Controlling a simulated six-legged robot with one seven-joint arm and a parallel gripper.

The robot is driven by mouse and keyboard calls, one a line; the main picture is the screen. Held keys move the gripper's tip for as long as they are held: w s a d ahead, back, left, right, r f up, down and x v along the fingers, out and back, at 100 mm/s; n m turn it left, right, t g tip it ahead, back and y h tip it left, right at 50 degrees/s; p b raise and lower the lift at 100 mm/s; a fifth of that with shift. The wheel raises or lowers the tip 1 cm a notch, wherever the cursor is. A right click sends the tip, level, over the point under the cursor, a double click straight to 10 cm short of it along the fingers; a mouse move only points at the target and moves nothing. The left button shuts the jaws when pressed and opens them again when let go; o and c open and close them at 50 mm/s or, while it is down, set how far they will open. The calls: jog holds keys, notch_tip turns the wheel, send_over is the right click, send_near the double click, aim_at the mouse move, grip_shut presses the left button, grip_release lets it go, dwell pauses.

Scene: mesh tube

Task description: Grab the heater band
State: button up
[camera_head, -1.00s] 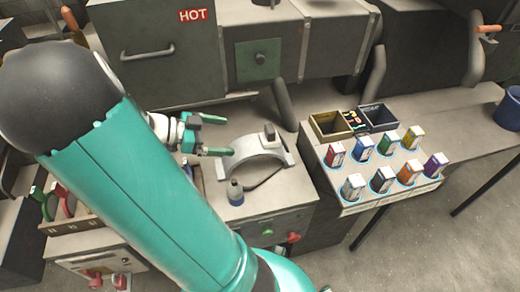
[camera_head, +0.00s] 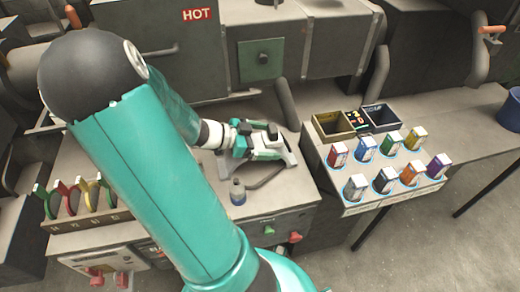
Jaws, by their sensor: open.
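The heater band (camera_head: 287,156) is a pale grey, half-round arch with feet, standing on the left workbench. A dark cable runs from it across the bench top. My gripper (camera_head: 272,143) is at the band's upper part, with its green fingers open to either side of the block on top. My gripper and wrist hide much of the arch. I cannot tell whether the fingers touch the band.
A small dark bottle (camera_head: 238,192) stands just in front of the band. A rack with coloured rings (camera_head: 85,217) is at the left. A tray of coloured boxes (camera_head: 350,208) stands at the right. A machine marked HOT (camera_head: 197,15) is behind.

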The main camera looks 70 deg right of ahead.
jog(key=shift+c, duration=0.2)
jog(key=c, duration=1.5)
jog(key=shift+c, duration=0.7)
jog(key=shift+r, duration=0.15)
